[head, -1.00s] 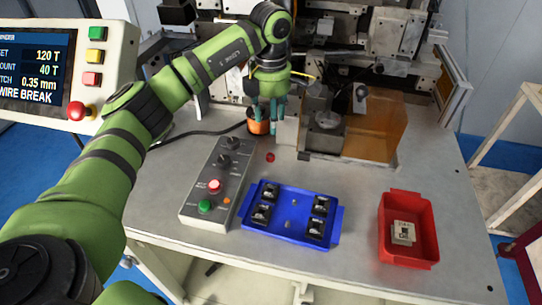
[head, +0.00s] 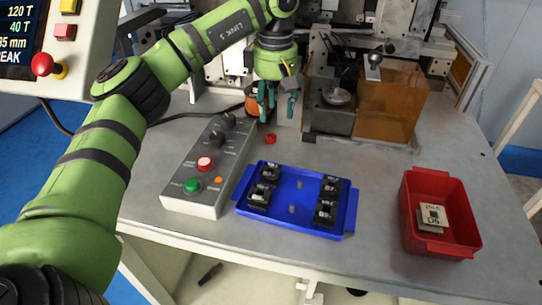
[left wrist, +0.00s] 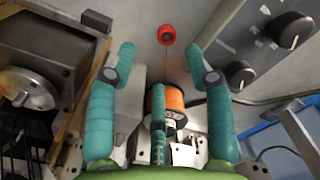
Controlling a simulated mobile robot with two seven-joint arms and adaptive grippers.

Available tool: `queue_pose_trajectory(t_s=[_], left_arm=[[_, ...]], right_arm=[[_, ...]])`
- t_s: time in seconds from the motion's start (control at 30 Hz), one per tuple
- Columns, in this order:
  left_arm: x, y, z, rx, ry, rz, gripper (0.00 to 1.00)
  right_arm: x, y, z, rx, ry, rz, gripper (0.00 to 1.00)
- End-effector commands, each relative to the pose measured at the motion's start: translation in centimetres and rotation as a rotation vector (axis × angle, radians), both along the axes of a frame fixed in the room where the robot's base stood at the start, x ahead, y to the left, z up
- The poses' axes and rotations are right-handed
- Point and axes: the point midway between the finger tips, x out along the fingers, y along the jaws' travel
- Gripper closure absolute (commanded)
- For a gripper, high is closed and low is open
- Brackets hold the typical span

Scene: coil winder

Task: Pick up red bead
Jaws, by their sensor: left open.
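The small red bead (head: 270,138) lies on the grey table between the control box and the machine. In the left wrist view the bead (left wrist: 166,36) is a red ring with a dark centre, beyond the fingertips and roughly midway between them. A thin line runs from it toward the copper wire spool (left wrist: 172,100). My left gripper (head: 277,116) is open and empty, its teal fingers pointing down near the bead, slightly behind it in the head view. The fingers are spread in the left wrist view (left wrist: 160,52). My right gripper is not in view.
The grey control box (head: 205,170) with knobs and buttons stands left of the bead. A blue tray (head: 297,212) with several black parts is in front. The machine (head: 345,70) with an amber guard stands behind right. A red bin (head: 470,225) holds a pale part.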

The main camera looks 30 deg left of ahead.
Motion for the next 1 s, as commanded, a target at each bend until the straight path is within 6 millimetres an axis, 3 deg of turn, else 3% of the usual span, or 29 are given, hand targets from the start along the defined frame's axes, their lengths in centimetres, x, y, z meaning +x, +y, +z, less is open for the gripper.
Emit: queue_pose_trajectory(t_s=[0.27,0.6,0.87,1.0], left_arm=[[-0.2,0.2,-2.2,0.001,0.002,-0.047,0.48],[-0.6,0.7,-6.6,0.000,0.001,-0.045,0.48],[-0.6,0.7,-7.1,0.000,-0.001,-0.044,0.48],[-0.6,0.7,-7.1,0.000,-0.001,-0.044,0.72]], right_arm=[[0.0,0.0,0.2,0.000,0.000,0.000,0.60],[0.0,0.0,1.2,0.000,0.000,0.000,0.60],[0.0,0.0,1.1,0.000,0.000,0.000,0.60],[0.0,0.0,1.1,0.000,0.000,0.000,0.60]])
